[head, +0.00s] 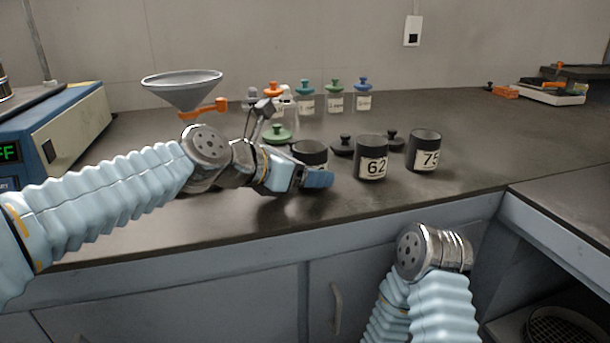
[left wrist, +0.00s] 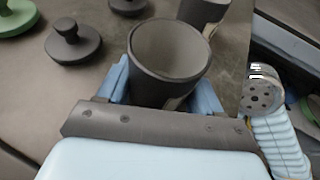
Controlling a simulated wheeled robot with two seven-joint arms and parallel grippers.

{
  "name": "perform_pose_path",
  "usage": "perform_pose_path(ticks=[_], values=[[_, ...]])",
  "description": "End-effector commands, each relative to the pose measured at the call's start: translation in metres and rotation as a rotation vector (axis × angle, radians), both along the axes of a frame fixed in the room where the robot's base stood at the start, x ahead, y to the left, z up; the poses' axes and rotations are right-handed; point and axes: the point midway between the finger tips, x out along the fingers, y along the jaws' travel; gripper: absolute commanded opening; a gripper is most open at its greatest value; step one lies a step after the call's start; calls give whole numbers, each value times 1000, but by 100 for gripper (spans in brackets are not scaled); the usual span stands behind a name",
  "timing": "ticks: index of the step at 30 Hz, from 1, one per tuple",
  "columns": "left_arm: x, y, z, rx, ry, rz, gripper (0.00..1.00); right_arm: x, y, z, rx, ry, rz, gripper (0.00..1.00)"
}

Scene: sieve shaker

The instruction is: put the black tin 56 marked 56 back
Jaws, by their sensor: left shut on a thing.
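My left gripper (head: 312,178) is shut on a black open tin (head: 311,153), which stands at the front of the bench, left of the tin marked 62. Its label is hidden by the gripper, so I cannot read its number. In the left wrist view the same tin (left wrist: 168,62) sits between the two blue fingers (left wrist: 165,92), its mouth open and its inside looking empty. I cannot tell whether it touches the bench. A black knobbed lid (head: 343,146) lies behind it; a lid also shows in the left wrist view (left wrist: 74,42). My right gripper is not in view.
Tins marked 62 (head: 371,158) and 75 (head: 425,151) stand open to the right, with another black lid (head: 393,140) between them. A green lid (head: 278,134), a funnel (head: 183,90) and several lidded jars (head: 335,97) stand behind. The bench right of 75 is clear.

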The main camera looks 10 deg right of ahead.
Motion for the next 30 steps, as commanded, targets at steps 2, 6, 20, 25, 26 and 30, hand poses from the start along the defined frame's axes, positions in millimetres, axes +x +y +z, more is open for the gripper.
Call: perform_pose_path(ticks=[2, 6, 20, 25, 26, 30], values=[[0, 0, 0, 0, 0, 0, 33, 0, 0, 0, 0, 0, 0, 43], [0, 0, -2, 0, 1, 0, 73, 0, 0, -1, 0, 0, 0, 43], [0, 1, 2, 0, -2, 1, 91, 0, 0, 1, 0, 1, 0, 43], [-11, 25, 13, 0, -4, 3, 91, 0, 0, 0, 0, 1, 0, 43], [-13, 31, 16, -2, -4, 4, 91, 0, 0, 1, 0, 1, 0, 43], [-26, 60, 29, -1, -3, 3, 91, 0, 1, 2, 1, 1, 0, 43]])
